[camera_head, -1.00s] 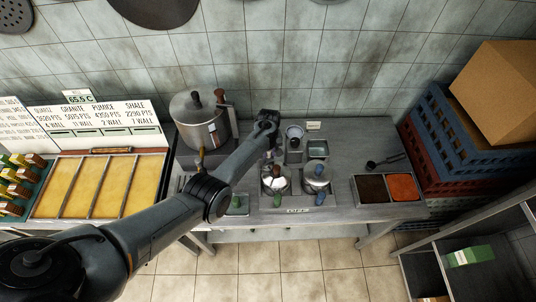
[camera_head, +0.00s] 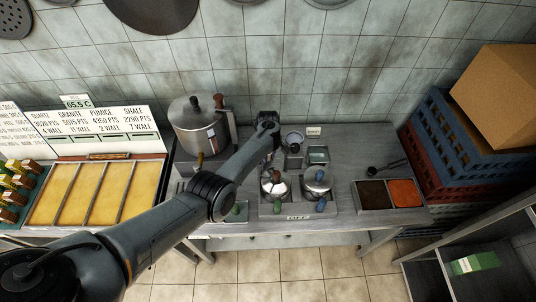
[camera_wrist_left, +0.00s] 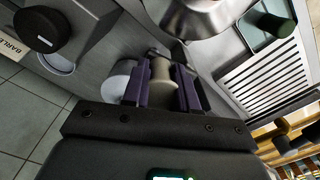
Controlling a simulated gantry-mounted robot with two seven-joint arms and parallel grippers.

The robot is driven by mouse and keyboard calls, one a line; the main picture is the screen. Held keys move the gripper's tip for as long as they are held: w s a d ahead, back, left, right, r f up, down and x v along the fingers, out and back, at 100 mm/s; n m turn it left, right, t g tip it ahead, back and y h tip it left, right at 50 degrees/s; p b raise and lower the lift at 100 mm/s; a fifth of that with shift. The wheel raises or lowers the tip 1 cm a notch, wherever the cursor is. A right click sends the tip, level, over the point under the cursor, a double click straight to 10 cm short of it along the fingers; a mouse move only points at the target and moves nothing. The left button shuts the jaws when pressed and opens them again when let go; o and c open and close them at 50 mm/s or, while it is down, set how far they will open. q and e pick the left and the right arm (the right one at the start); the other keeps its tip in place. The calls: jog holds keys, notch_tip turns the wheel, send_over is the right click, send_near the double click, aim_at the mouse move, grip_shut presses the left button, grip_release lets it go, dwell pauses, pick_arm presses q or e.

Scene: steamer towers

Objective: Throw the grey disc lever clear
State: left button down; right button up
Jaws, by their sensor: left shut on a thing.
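My left gripper (camera_wrist_left: 162,92) is shut on a pale beige cylindrical piece (camera_wrist_left: 162,72), with one purple finger on each side of it. I cannot tell whether this piece belongs to the grey disc lever; no grey disc shows clearly. A pale round shape (camera_wrist_left: 119,78) lies partly behind the left finger. In the head view my left arm reaches over the counter (camera_head: 345,165) and hides most of its gripper, which is behind the two small lidded pots (camera_head: 274,184) (camera_head: 317,181). My right gripper is not in view.
A large steel pot (camera_head: 199,128) stands left of my forearm. Small cups (camera_head: 294,137) stand by a label at the back. Brown and orange trays (camera_head: 403,192) sit at the right. In the wrist view a steel vessel (camera_wrist_left: 195,16) and a slatted rack (camera_wrist_left: 265,80) lie close to the fingers.

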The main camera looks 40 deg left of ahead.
pick_arm(q)
jog(key=shift+f, duration=0.1)
jog(key=c, duration=0.9)
grip_release()
jog(key=shift+r, duration=0.2)
jog(key=shift+r, duration=0.3)
notch_tip(320, 180, up, 10)
jog(key=shift+f+p, duration=0.1)
jog(key=shift+p, duration=0.75)
